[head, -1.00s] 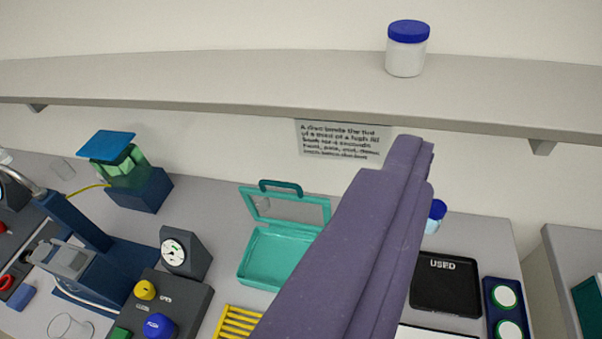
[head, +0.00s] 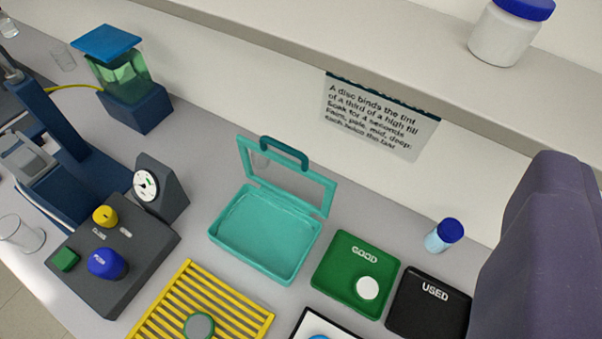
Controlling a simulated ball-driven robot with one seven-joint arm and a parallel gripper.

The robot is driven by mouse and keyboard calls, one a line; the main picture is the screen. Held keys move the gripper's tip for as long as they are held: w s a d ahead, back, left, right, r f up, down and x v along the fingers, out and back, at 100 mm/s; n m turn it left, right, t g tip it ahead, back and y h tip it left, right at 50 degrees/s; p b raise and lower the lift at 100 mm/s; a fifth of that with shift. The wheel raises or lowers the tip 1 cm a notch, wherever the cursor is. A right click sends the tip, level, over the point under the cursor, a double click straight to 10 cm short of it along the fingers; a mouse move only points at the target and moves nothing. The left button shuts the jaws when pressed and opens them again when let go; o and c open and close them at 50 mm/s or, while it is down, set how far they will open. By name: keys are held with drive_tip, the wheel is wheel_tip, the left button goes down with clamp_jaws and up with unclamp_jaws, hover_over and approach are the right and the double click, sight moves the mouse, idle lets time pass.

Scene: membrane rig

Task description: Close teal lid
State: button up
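The teal box (head: 262,262) stands open on the bench near the middle of the head view, and its inside looks empty. Its teal lid (head: 326,198) is a frame with a clear pane, hinged at the back and standing up, leaning back toward the wall. A darker teal handle (head: 285,150) sits on the lid's top edge. A purple-grey part of my arm fills the right edge of the view, well right of the box. My gripper's fingers cannot be made out.
A green GOOD tray (head: 338,283) with a white disc and a black USED tray (head: 425,306) lie right of the box. A yellow rack (head: 178,300) is in front. A control block (head: 118,270) and gauge (head: 160,190) stand left. A shelf (head: 400,75) overhangs behind.

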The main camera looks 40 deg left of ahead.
drive_tip(key=w+a+f+n+y, duration=0.1)
drive_tip(key=w+a+f+n, duration=0.3)
drive_tip(key=w+a+f, duration=0.4)
drive_tip(key=n+y, duration=0.1)
drive_tip(key=n, duration=1.2)
approach(282, 150)
drive_tip(key=w+f, duration=0.1)
drive_tip(key=w, duration=0.2)
drive_tip(key=shift+t, duration=0.4)
drive_tip(key=x, duration=0.2)
drive_tip(key=b+x, duration=0.1)
drive_tip(key=x, duration=0.4)
drive_tip(key=shift+w+a+f+b, duration=0.15)
drive_tip(key=shift+w+a+b, duration=0.2)
drive_tip(key=shift+a, duration=0.15)
clamp_jaws()
drive_tip(key=shift+s, duration=0.1)
